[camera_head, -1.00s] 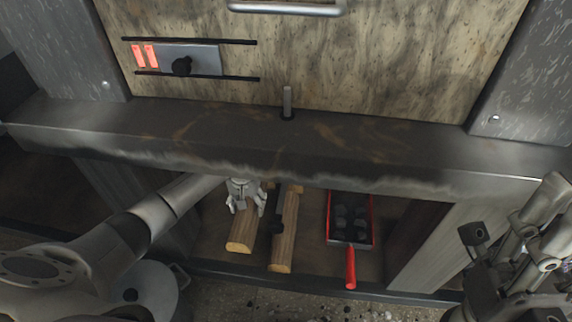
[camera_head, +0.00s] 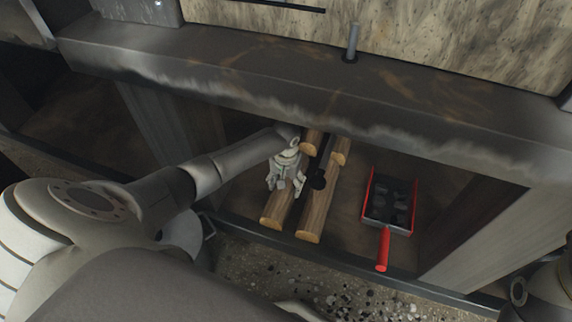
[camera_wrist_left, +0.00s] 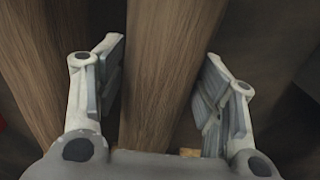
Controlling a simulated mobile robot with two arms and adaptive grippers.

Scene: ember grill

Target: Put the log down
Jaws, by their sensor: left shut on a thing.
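The log (camera_head: 275,217) is a light-brown wooden piece lying lengthwise on the floor of the compartment under the grill. My left gripper (camera_head: 284,184) is over its middle, fingers pointing down. In the left wrist view the log (camera_wrist_left: 165,75) runs between my two fingers (camera_wrist_left: 163,110), and my jaws are shut on it; finger contact is hard to make out. A second log (camera_head: 316,212) lies alongside to the right. Only a piece of my right arm shows in the bottom right corner.
A dark rod with a black knob (camera_head: 317,181) lies along the second log. Two more log ends (camera_head: 312,138) show behind. A red-handled shovel (camera_head: 383,248) with dark lumps lies to the right. The grill's thick ledge (camera_head: 300,90) overhangs the compartment.

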